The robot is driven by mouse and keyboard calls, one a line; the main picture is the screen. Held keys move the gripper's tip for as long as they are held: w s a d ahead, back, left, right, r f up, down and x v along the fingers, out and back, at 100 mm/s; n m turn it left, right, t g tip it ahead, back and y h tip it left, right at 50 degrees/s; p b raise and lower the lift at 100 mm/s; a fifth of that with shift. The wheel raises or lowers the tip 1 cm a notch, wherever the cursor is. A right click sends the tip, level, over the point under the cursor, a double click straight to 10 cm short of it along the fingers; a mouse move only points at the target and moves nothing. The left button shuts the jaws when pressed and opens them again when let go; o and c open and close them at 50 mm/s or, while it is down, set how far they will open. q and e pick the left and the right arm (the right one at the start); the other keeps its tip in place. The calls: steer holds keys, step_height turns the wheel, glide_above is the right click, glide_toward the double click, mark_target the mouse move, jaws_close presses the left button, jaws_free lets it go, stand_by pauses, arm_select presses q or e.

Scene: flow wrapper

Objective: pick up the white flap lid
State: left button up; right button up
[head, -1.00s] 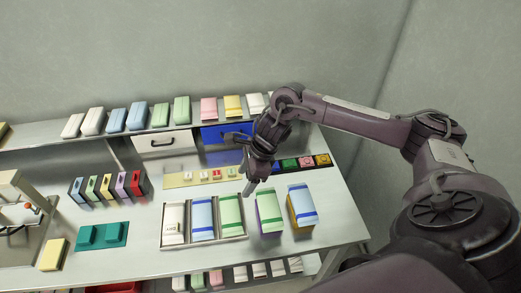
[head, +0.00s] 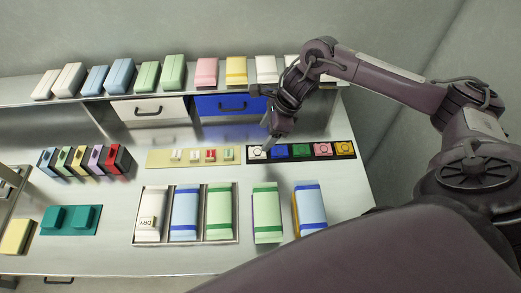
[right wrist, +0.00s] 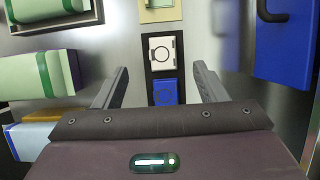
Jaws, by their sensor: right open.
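The white flap lid (head: 257,153) is a small white square piece at the left end of a black strip (head: 284,159) on the table. In the right wrist view the white flap lid (right wrist: 162,52) shows a dark ring on its face, with the blue piece (right wrist: 165,92) beside it. My right gripper (head: 268,146) hangs just above that left end, by the white and blue pieces. In the right wrist view its fingers (right wrist: 160,80) are spread wide and empty, with the white lid beyond the tips. My left gripper is not in view.
The black strip also holds green, pink and yellow pieces (head: 343,148). A pale yellow board (head: 160,159) with small parts lies just left. A metal tray (head: 236,228) of packs stands in front. Drawers (head: 150,110) and a shelf of packs are behind.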

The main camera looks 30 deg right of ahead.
mark_target(256, 151)
steer(key=shift+w+f+p, duration=0.15)
steer(key=shift+w+f, duration=0.05)
steer(key=shift+f, duration=0.4)
steer(key=shift+w+f+p, duration=0.15)
steer(key=shift+w+f, duration=0.05)
steer(key=shift+f, duration=0.4)
steer(key=p+x, duration=0.2)
steer(key=x, duration=0.3)
steer(key=shift+s+a+f+p, duration=0.1)
steer(key=shift+s+f+p, duration=0.05)
steer(key=shift+p, duration=0.15)
steer(key=shift+f, duration=0.4)
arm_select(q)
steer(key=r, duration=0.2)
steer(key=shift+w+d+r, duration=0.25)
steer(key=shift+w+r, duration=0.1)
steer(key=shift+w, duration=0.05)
arm_select(e)
steer(key=shift+c, duration=0.4)
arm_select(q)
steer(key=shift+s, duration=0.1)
arm_select(e)
steer(key=c, duration=1)
